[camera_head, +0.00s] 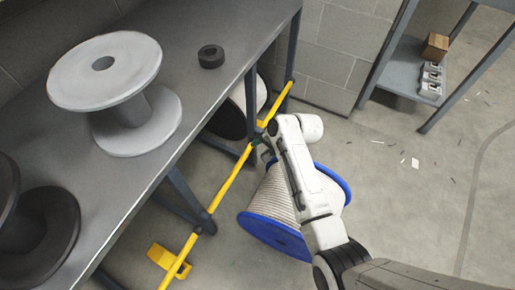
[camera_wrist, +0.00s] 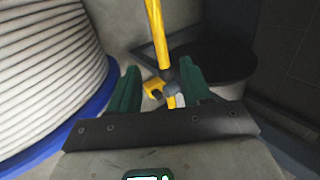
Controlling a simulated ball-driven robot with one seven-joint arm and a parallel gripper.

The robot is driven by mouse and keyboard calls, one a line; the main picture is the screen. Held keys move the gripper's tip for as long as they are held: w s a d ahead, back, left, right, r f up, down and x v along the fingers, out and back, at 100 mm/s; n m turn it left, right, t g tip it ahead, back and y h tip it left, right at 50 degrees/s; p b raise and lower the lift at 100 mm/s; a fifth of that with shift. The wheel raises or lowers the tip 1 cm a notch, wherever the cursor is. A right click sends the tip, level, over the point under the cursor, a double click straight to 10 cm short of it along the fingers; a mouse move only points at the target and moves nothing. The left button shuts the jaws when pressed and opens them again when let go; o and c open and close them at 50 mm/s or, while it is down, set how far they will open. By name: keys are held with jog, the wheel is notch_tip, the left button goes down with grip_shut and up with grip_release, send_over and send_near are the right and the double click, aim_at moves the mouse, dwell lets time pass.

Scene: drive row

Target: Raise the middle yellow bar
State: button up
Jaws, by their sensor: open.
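A long yellow bar line runs along the front of the grey bench in the head view, broken by dark joints. Its middle stretch (camera_head: 232,178) lies between two of these joints. My gripper (camera_head: 264,150) is beside the upper end of that stretch, partly hidden by my own wrist. In the wrist view the green fingers of my gripper (camera_wrist: 160,84) are apart. A yellow bar (camera_wrist: 158,35) shows beyond and between them, with a grey joint and a yellow block (camera_wrist: 153,88). I cannot tell whether either finger touches the bar.
A cable reel with blue flanges (camera_head: 270,235) stands on the floor below my arm, and it fills the left of the wrist view (camera_wrist: 45,70). A grey spool (camera_head: 105,65) and a black ring (camera_head: 211,56) are on the bench. The floor at right is mostly clear.

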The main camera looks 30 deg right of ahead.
aim_at(247, 154)
jog(key=b+x, duration=0.4)
jog(key=x, duration=0.4)
jog(key=shift+a+f+b, duration=0.1)
jog(key=shift+f+b, duration=0.3)
jog(key=shift+w+a+f+b, duration=0.3)
jog(key=shift+w+f+b, duration=0.1)
jog(key=shift+f, duration=0.15)
grip_shut()
